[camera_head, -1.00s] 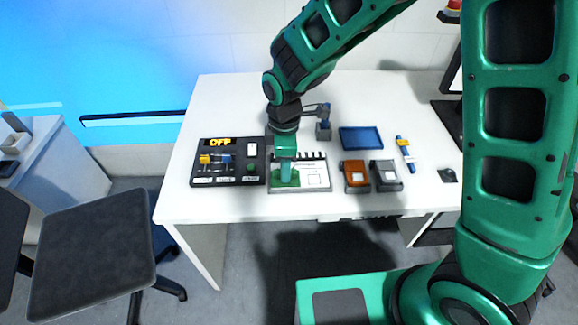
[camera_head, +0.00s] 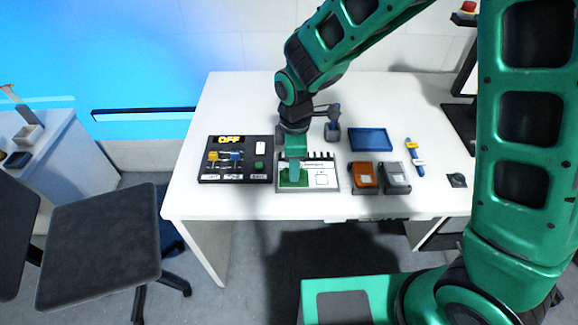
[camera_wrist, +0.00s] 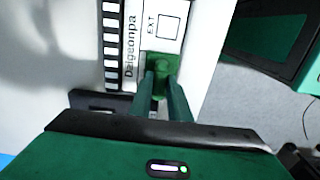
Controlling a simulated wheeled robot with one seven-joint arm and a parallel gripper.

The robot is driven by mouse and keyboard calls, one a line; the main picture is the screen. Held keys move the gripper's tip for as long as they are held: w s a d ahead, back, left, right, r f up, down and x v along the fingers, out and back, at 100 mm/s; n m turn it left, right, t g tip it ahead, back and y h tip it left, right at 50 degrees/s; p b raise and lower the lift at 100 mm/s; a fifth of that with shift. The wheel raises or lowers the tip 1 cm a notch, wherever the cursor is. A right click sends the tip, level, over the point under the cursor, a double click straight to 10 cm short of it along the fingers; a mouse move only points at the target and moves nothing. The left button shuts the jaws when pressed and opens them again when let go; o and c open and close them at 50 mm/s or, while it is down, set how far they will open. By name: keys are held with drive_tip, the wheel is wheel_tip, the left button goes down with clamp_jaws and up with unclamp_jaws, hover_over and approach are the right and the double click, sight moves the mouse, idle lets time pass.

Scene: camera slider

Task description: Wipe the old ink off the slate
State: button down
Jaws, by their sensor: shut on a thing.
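The slate (camera_head: 325,184) is a white clapperboard lying flat on the table, with a dark striped edge at the back. My gripper (camera_head: 293,177) points down over the slate's left part. In the wrist view my gripper (camera_wrist: 164,84) is shut on a green block (camera_wrist: 160,60), which appears to rest against the slate's face. The block and fingers hide the slate's surface beneath them, so I cannot tell whether ink is there.
A black switch panel (camera_head: 209,178) with an "OFF" sign lies left of the slate. To the right are an orange case (camera_head: 363,176), a grey case (camera_head: 395,178), a blue tray (camera_head: 369,139) and a blue-yellow marker (camera_head: 415,157). The table's left front (camera_head: 188,201) is clear.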

drive_tip(key=shift+s+d+f, duration=0.1)
drive_tip(key=shift+d, duration=0.5)
drive_tip(key=shift+r, duration=2.55)
